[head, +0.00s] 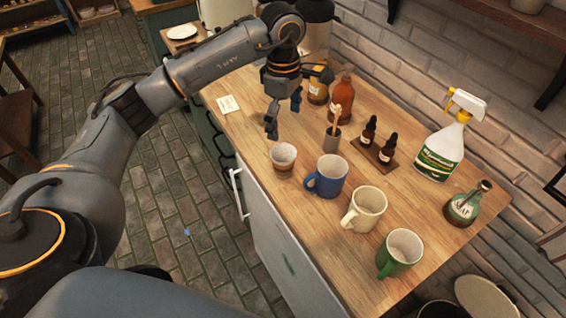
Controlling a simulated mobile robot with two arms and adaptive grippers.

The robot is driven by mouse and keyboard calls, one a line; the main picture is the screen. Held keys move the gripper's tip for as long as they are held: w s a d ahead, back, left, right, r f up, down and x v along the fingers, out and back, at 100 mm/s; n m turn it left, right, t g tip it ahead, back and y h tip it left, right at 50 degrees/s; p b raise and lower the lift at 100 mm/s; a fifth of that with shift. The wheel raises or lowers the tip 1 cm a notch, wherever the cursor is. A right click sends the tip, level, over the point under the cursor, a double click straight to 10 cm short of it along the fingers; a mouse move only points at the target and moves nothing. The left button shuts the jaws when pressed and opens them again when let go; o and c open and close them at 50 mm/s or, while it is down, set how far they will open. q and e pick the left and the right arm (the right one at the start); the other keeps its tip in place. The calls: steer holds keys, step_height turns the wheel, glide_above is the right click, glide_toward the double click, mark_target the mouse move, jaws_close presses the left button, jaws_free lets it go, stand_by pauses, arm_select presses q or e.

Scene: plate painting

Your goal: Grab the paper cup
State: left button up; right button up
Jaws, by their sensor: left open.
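The paper cup (284,162), pale with a brown band, stands upright near the left edge of the wooden counter (270,132). My left gripper (284,118) points down just behind the cup as seen in the head view. Its fingers are apart with nothing between them, and they do not appear to touch the cup. My right gripper is out of the picture.
A blue mug (327,177), a cream mug (364,209) and a green mug (399,253) stand in a row to the cup's right. Amber bottles (342,98) and a small holder with wooden sticks (333,138) stand behind. A spray bottle (443,148) is at the right.

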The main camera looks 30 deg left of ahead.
arm_select(q)
steer(key=p, duration=0.3)
glide_toward(283, 158)
steer(key=s+d+f, duration=0.1)
steer(key=s+f, duration=0.1)
steer(key=f+p, duration=0.1)
steer(key=f, duration=0.1)
steer(key=f+p, duration=0.2)
steer(key=shift+s+d+f, duration=0.1)
steer(key=shift+d+f, duration=0.15)
steer(key=shift+f, duration=0.35)
steer(key=c, duration=0.9)
